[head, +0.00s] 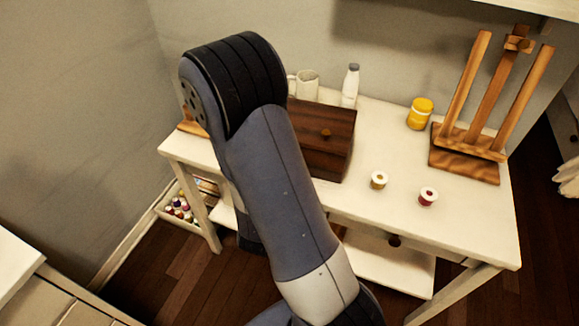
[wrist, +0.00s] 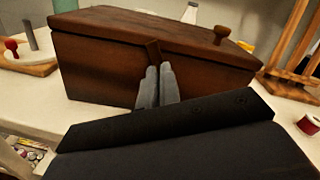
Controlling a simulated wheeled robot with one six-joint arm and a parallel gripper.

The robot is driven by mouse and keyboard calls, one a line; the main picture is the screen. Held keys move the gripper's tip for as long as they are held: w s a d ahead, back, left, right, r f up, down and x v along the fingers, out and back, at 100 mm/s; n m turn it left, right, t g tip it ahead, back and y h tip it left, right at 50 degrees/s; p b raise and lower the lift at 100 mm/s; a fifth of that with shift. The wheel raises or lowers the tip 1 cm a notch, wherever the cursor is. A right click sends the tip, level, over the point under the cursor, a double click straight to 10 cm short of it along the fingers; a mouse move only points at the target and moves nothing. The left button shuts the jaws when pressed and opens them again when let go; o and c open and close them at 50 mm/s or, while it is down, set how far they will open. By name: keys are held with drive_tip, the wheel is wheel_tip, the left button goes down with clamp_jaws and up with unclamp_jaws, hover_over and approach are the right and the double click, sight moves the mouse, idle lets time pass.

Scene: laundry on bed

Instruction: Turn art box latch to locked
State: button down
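The art box is a dark brown wooden box (head: 335,150) with a lid and a round knob, standing on the white table; it fills much of the wrist view (wrist: 100,65). Its latch (wrist: 153,50) is a small brown bar on the front at the lid seam, leaning slightly from upright. My gripper (wrist: 159,68) is at the box front, its two grey fingers close together, tips at the latch's lower end. I cannot tell whether the latch's end is between them. In the head view my arm hides the gripper, the latch and the box's left part.
On the white table (head: 460,225) stand a white mug (head: 308,84), a bottle (head: 350,86), a yellow jar (head: 420,113), a wooden easel (head: 465,165) and two thread spools (head: 379,180) (head: 428,196). The table front right of my arm is mostly clear.

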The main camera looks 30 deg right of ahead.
drive_tip(key=m+b, duration=0.4)
drive_tip(key=m, duration=0.1)
drive_tip(key=shift+f+m, duration=0.1)
drive_tip(key=shift+m, duration=0.3)
idle(0.4)
drive_tip(key=c, duration=1.6)
unclamp_jaws()
drive_tip(key=shift+c, duration=0.2)
drive_tip(key=shift+s+a, duration=0.1)
drive_tip(key=v, duration=1)
drive_tip(key=shift+s+a, duration=0.2)
drive_tip(key=shift+a, duration=0.05)
drive_tip(key=shift+w+d, duration=0.1)
drive_tip(key=shift+x, duration=5.25)
